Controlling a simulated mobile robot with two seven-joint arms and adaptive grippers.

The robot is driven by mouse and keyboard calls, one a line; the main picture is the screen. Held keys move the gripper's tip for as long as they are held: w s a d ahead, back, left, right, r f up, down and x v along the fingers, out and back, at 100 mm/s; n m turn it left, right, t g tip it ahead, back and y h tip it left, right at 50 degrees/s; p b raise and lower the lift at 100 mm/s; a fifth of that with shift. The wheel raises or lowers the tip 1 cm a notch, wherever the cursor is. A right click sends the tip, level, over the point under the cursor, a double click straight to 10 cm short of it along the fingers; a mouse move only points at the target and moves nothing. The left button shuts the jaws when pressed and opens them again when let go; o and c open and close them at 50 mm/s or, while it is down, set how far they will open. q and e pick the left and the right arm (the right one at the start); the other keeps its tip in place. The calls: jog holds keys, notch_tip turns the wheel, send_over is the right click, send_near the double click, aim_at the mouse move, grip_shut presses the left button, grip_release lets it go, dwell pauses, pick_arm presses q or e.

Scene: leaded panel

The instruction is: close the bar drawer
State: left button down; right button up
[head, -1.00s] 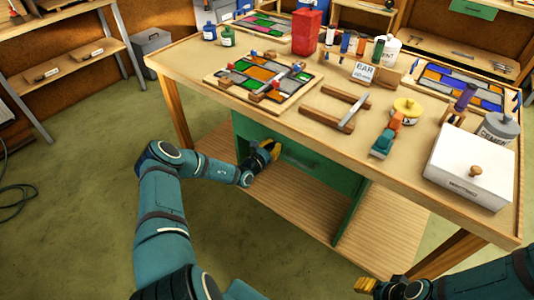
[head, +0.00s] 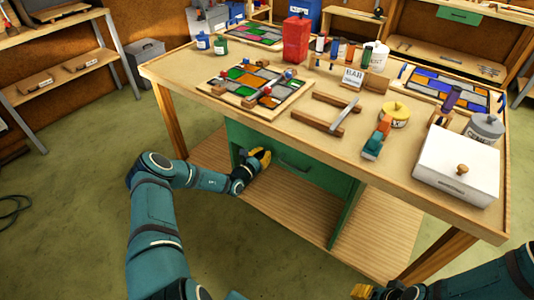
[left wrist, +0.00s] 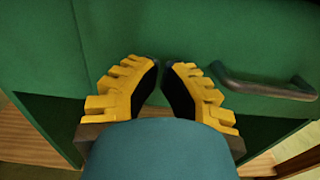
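The green drawer front (head: 318,174) is under the front edge of the workbench, with a dark bar handle (head: 293,165). In the left wrist view the green front (left wrist: 230,35) fills the upper part, and the handle (left wrist: 265,88) is right of the fingers. My left gripper (head: 264,157) is at the front, left of the handle. Its yellow-backed fingers (left wrist: 161,64) are drawn together, tips almost meeting, with nothing seen between them. The tips are at or very near the green face; contact is unclear. My right gripper (head: 362,291) is partly cut off at the bottom edge.
The workbench top (head: 300,125) carries a leaded panel (head: 255,88), a BAR sign (head: 353,77), a red container (head: 296,40) and a white box (head: 457,165). A wooden lower shelf (head: 290,210) lies below the drawer. The floor at left is open.

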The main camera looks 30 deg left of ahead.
pick_arm(q)
jog(key=s+a+p, duration=0.1)
jog(key=s+p, duration=0.1)
jog(key=s, duration=0.9)
pick_arm(e)
jog(key=shift+s+d+r, duration=0.1)
jog(key=shift+s+r, duration=0.15)
jog(key=shift+r, duration=0.4)
jog(key=shift+s+d+r, duration=0.1)
jog(key=shift+s+r, duration=0.15)
jog(key=shift+r, duration=0.35)
